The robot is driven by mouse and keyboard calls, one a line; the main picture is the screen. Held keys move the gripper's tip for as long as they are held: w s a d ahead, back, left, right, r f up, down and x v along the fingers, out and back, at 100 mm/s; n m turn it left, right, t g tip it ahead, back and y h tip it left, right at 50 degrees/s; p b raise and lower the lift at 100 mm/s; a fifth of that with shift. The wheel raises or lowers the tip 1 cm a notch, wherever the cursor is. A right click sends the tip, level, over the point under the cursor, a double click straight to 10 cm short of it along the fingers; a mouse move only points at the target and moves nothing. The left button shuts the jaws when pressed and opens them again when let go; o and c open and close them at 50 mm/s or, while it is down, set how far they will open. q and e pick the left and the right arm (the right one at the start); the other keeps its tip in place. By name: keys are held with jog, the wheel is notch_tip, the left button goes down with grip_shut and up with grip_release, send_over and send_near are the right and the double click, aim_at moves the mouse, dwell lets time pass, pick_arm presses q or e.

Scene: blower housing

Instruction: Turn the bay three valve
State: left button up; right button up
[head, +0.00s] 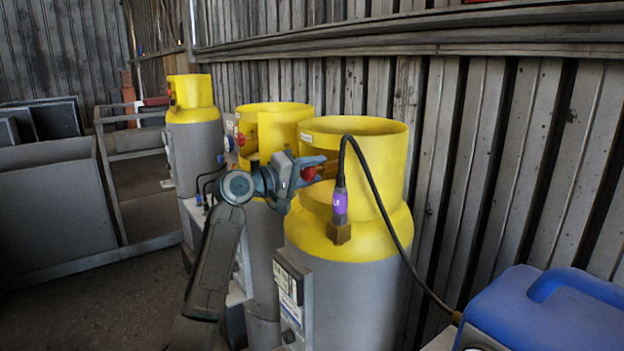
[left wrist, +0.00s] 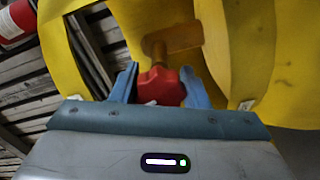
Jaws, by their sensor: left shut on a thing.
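My left gripper (head: 316,170) is shut on a red valve knob (head: 308,174) at the open side of the yellow collar (head: 375,150) of the nearest grey cylinder (head: 350,285). In the left wrist view, the blue fingers of this gripper (left wrist: 160,85) stand on either side of the red knob (left wrist: 161,86). A brass stem (left wrist: 158,50) runs from the knob to a brass body inside the yellow collar. I cannot read a bay number. My right gripper is not in view.
A black hose (head: 385,215) with a purple connector (head: 340,203) loops over the nearest cylinder to a blue case (head: 545,312) at lower right. Two more yellow-collared cylinders, a middle one (head: 285,120) and a far one (head: 193,140), stand behind. A plank wall (head: 500,150) runs along the right.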

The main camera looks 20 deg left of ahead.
pick_arm(q)
jog(key=shift+f+m+b, duration=0.2)
jog(key=shift+m+b, duration=0.25)
jog(key=shift+m, duration=0.75)
jog(key=o, duration=1)
jog(key=shift+c, duration=0.2)
jog(key=shift+r, duration=0.1)
